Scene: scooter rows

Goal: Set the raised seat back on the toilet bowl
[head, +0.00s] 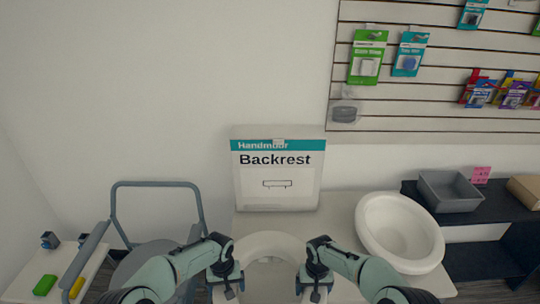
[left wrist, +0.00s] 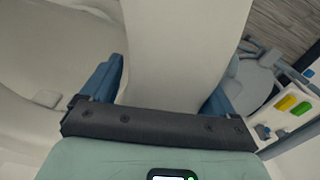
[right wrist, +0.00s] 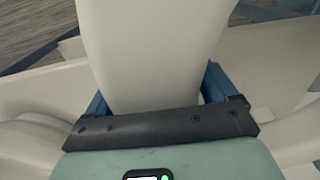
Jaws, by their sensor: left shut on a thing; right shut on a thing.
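The raised seat (head: 270,241) is a thick cream ring at the bottom middle of the head view, with its near part cut off by the frame. My left gripper (head: 225,281) is shut on its left side, and my right gripper (head: 315,283) is shut on its right side. In the left wrist view the seat (left wrist: 172,55) passes between the fingers, as it does in the right wrist view (right wrist: 150,55). A white oval bowl (head: 372,228), seemingly the toilet bowl, stands to the right. I cannot tell whether the seat touches anything below it.
A white Backrest box (head: 278,190) stands against the wall behind the seat, on a pale platform (head: 340,206). A grey-framed chair (head: 155,184) is at left, by a white shelf with green and yellow blocks. A dark shelf (head: 480,211) with a grey bin (head: 450,202) is at right.

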